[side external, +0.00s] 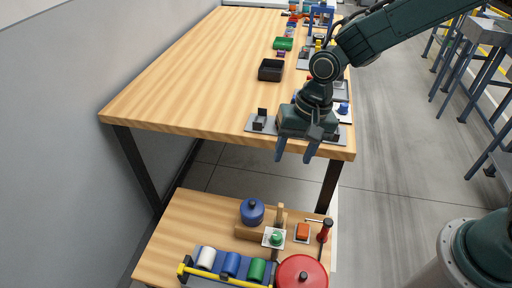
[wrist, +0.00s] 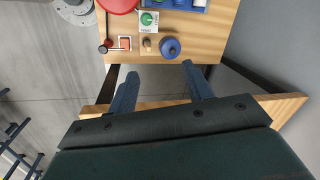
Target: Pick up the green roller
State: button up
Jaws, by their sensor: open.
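The green roller (side external: 257,270) lies in a rack on the small lower table, at the bottom of the side view. A blue roller (side external: 230,265) and a white roller (side external: 205,258) lie to its left in the same rack. My gripper (side external: 294,150) is open and empty, pointing down at the front edge of the long workbench, well above and apart from the green roller. In the wrist view the open fingers (wrist: 160,70) have the lower table ahead of them. The rack is cut off at that view's top edge, and I cannot clearly tell the green roller there.
A red round lid (side external: 301,272) is right of the green roller.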

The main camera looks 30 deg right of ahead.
jog(key=a+f+m+g, duration=0.1)
jog(key=a+f, duration=0.2)
jog(key=f, duration=0.3)
jog(key=a+f+m, duration=0.1)
jog(key=a+f, duration=0.2)
jog(key=f, duration=0.2)
jog(key=m+g, duration=0.2)
send_near(257, 266)
jog(key=shift+x, duration=2.55)
jog(key=shift+d, duration=0.1)
jog(key=shift+x, duration=2.6)
jog(key=shift+c, duration=0.2)
jog(key=c, duration=0.8)
jog(key=shift+r, duration=0.2)
